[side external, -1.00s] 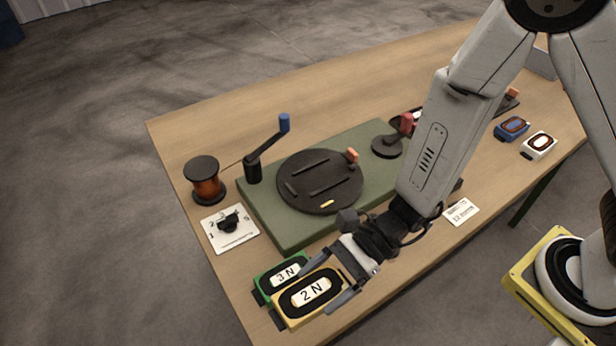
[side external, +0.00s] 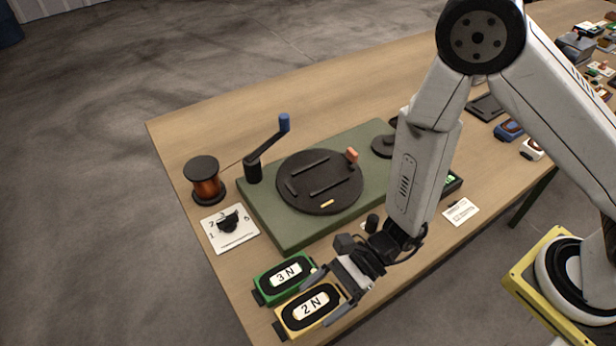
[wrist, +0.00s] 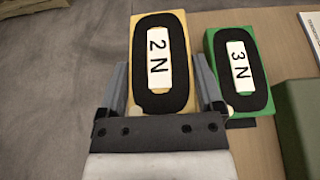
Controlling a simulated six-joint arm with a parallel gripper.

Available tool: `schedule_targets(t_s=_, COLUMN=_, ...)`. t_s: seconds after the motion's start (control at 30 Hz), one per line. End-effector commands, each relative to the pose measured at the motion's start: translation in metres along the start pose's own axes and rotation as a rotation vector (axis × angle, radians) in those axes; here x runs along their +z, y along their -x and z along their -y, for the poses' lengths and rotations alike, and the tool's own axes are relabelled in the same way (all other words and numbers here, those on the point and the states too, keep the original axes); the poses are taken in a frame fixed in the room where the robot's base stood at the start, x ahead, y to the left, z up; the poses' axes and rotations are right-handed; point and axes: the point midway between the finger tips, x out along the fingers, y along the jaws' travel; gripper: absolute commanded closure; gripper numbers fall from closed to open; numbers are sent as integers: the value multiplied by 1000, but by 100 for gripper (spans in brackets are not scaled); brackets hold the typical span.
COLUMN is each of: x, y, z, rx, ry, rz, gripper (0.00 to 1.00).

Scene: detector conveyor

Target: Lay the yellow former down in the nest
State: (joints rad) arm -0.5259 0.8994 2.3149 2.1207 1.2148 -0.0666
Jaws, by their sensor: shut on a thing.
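The yellow former (side external: 301,314), with a black oval ring and a white "2 N" label, is at the front left corner of the table. My gripper (side external: 333,295) is shut on it, one finger on each long side; the wrist view shows the yellow former (wrist: 134,42) between the fingers of my gripper (wrist: 166,100). Whether its underside touches the table I cannot tell. The round black turntable (side external: 318,170) on the green base has raised bars, a small yellow mark and an orange block; it holds no former.
A green "3 N" former (side external: 270,293) lies close beside the yellow one, also in the wrist view (wrist: 252,108). A crank (side external: 253,166) with a blue knob, a copper wire spool (side external: 207,184) and a white dial card (side external: 231,241) stand left of the turntable.

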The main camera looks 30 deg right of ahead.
Motion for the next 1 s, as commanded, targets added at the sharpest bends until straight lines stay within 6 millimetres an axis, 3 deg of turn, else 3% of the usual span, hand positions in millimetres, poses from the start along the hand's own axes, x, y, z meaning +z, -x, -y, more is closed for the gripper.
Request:
schedule_targets(t_s=0.33, x=-25, y=-10, z=0, rx=1, ry=0, rz=1, gripper=83)
schedule_targets(t_s=0.9, x=-31, y=-13, z=0, rx=0, ry=0, rz=1, gripper=83)
schedule_targets(t_s=0.93, x=-31, y=-13, z=0, rx=0, ry=0, rz=0, gripper=9)
schedule_targets(t_s=0.97, x=-31, y=-13, z=0, rx=0, ry=0, rz=0, gripper=0)
schedule_targets(t_s=1.0, x=-31, y=-13, z=0, rx=0, ry=0, rz=0, gripper=0)
